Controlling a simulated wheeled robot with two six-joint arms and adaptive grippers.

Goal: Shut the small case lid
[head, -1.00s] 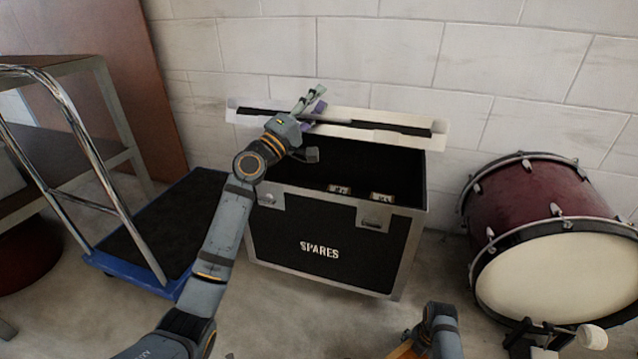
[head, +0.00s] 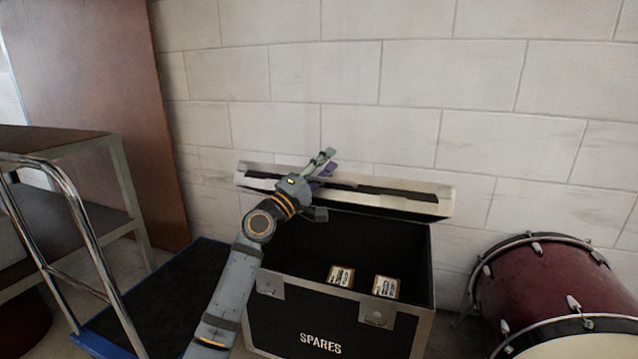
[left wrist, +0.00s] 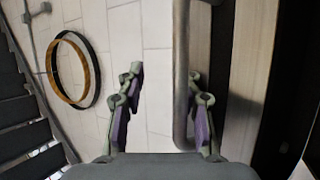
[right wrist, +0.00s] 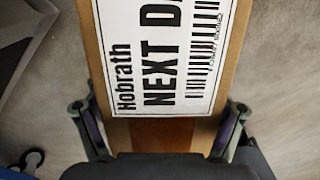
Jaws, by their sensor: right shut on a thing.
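The black case marked SPARES (head: 290,316) stands on the floor by the wall with its lid (head: 412,196) open at the back. Its inside shows. My left gripper (head: 324,160) is at the lid, its fingers beyond the lid's upper edge. In the left wrist view the fingers (left wrist: 165,77) are spread apart, with a metal rail (left wrist: 182,80) along the lid's edge between them; I cannot tell whether they touch it. My right gripper (right wrist: 160,118) is shut on a brown cardboard box (right wrist: 92,40) with a white label; it is out of the head view.
Two small labelled boxes (head: 386,287) lie inside the case. A dark red drum (head: 540,284) stands on the right. A blue-edged trolley (head: 105,346) with a chrome handle and a shelf unit (head: 65,140) are on the left. The block wall is close behind the lid.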

